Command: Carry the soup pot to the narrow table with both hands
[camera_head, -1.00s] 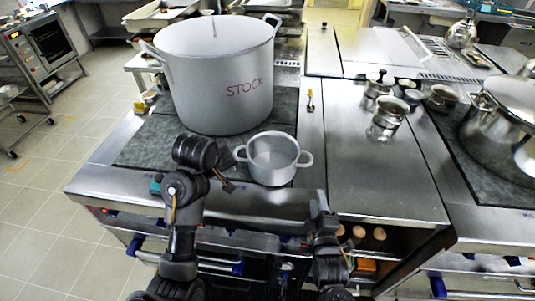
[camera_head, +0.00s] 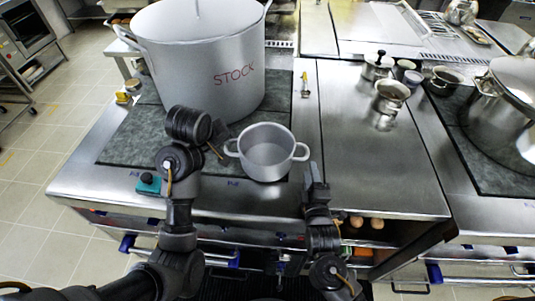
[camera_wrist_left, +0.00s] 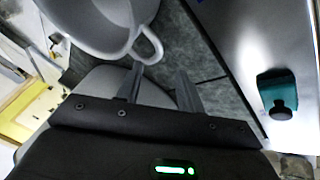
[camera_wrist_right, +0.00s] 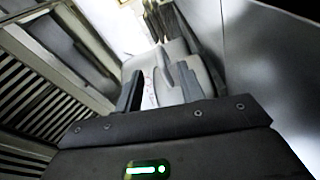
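The soup pot, a small grey two-handled pot (camera_head: 267,153), stands upright and open on the dark cooktop at the counter's front. It also shows in the left wrist view (camera_wrist_left: 100,28) with one loop handle towards my fingers. My left gripper (camera_head: 218,150) is open and empty, just left of and apart from the pot's left handle. My right gripper (camera_head: 314,174) is open and empty, to the right of the right handle and nearer the counter's front edge. I cannot make out the narrow table for certain.
A large pot marked STOCK (camera_head: 205,75) stands close behind the soup pot. A teal block with a black knob (camera_head: 147,183) lies at the front left. Small metal pots (camera_head: 391,93) stand on the right worktop; another big pot (camera_head: 497,105) is further right. Tiled floor is clear at left.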

